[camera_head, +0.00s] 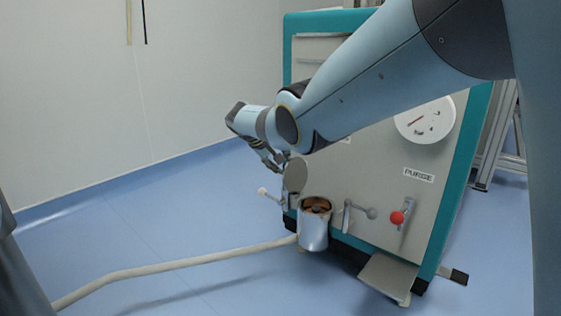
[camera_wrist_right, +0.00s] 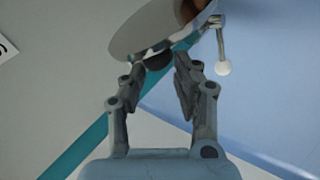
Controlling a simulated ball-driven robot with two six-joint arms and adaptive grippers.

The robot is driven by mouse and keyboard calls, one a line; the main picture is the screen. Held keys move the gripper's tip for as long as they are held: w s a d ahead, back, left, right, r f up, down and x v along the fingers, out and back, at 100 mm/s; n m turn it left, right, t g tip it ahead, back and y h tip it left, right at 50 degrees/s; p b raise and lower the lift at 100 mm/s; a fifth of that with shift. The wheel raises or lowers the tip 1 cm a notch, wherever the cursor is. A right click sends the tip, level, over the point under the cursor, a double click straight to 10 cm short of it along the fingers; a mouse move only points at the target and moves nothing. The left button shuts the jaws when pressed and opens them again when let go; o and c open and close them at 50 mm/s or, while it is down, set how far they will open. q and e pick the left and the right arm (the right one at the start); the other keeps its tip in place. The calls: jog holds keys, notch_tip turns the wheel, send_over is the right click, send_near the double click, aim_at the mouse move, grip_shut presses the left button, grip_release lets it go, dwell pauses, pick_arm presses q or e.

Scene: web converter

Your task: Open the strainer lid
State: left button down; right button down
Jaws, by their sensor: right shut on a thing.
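The strainer (camera_head: 313,232) is a shiny metal cylinder low on the front of the machine. Its top is uncovered and shows a copper-brown inside. The round grey strainer lid (camera_head: 296,174) stands tipped up, roughly upright, above the strainer's back left rim. My right gripper (camera_head: 275,162) is at the lid's upper left side. In the right wrist view the lid (camera_wrist_right: 150,30) is a shiny disc, and my gripper (camera_wrist_right: 165,68) is shut on its small dark knob (camera_wrist_right: 158,60), partly hidden by the fingers. My left gripper is not in view.
A white-knobbed lever (camera_head: 263,191) is left of the lid. A grey-knobbed lever (camera_head: 370,213) and a red-knobbed lever (camera_head: 397,217) are to the right. A pale hose (camera_head: 180,264) runs left along the blue floor. The floor at left is otherwise open.

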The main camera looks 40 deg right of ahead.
jog(key=shift+s+a+f, duration=0.25)
jog(key=shift+a+f, duration=0.15)
jog(key=shift+f, duration=0.3)
jog(key=c, duration=1.1)
grip_release()
jog(key=shift+w, duration=0.1)
jog(key=shift+o, duration=0.6)
jog(key=shift+w+d+r, duration=0.1)
jog(key=shift+d+r, duration=0.1)
jog(key=shift+r, duration=0.1)
jog(key=v, duration=1.2)
